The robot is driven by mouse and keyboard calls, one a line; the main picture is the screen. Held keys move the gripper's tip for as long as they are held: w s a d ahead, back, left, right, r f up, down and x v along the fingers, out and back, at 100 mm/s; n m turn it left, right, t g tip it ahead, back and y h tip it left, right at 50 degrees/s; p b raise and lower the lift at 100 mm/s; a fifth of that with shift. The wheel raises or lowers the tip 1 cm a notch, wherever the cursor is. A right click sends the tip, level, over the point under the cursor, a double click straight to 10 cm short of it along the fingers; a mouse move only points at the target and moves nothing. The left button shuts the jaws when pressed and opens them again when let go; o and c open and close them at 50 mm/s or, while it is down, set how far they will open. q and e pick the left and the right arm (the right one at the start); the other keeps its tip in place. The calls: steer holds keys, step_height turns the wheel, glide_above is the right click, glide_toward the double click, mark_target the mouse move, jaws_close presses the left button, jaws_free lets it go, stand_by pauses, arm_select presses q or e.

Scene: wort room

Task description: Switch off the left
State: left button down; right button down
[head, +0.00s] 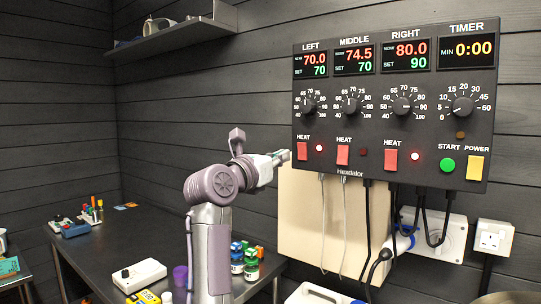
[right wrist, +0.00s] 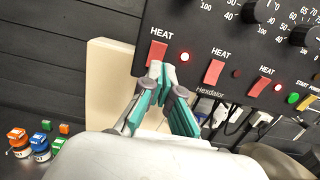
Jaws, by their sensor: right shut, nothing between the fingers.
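The control panel (head: 395,110) hangs on the dark wall. Its left red HEAT switch (head: 302,151) has a lit red lamp (head: 319,148) beside it. The LEFT display (head: 312,65) reads 70.0 with set 70. My right gripper (head: 279,157) is shut and empty, its tips just left of the left switch. In the right wrist view the fingertips (right wrist: 162,72) with teal pads lie at the lower edge of the left switch (right wrist: 158,52); whether they touch it I cannot tell. The lamp (right wrist: 184,57) glows there too. My left gripper is in neither view.
The middle HEAT switch (head: 343,155) has a dark lamp; the right HEAT switch (head: 391,160) has a lit one. A green START button (head: 447,165) and yellow POWER switch (head: 475,168) sit at right. Cables hang below. Small bottles (head: 244,258) stand on the dark table (head: 105,255).

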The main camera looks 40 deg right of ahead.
mark_target(302, 147)
steer(key=p+x, duration=0.2)
steer(key=x, duration=0.4)
steer(key=shift+d+r, duration=0.15)
steer(key=shift+w+d, duration=0.2)
steer(key=shift+d, duration=0.45)
